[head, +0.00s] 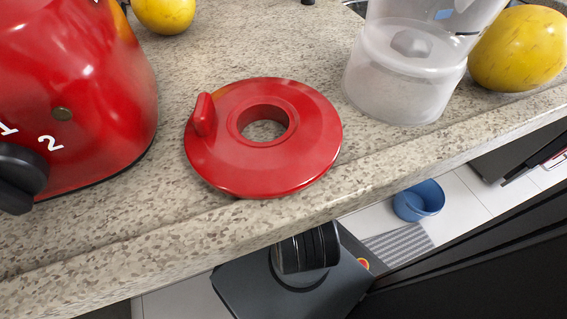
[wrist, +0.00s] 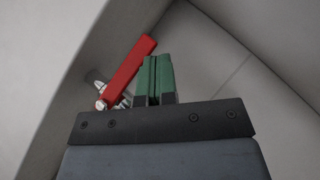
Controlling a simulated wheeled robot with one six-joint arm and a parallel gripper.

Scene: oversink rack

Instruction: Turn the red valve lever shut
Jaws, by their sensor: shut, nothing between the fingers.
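The red valve lever (wrist: 130,70) shows in the wrist view, left of centre. It slants from a metal valve body (wrist: 112,97) at its lower left up to the upper right. My gripper (wrist: 156,62) has green fingers that are shut together with nothing between them. The fingers are just right of the lever; I cannot tell whether they touch it. Part of the valve body is hidden behind the dark gripper mount. The head view shows neither the lever nor the gripper fingers.
In the wrist view, a pale wall (wrist: 40,60) stands close on the left. The head view shows a speckled counter (head: 200,235) with a red ring-shaped lid (head: 310,150), a red appliance (head: 80,100), a clear jug (head: 400,85) and yellow fruit (head: 518,48). A blue bucket (head: 418,202) is on the floor.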

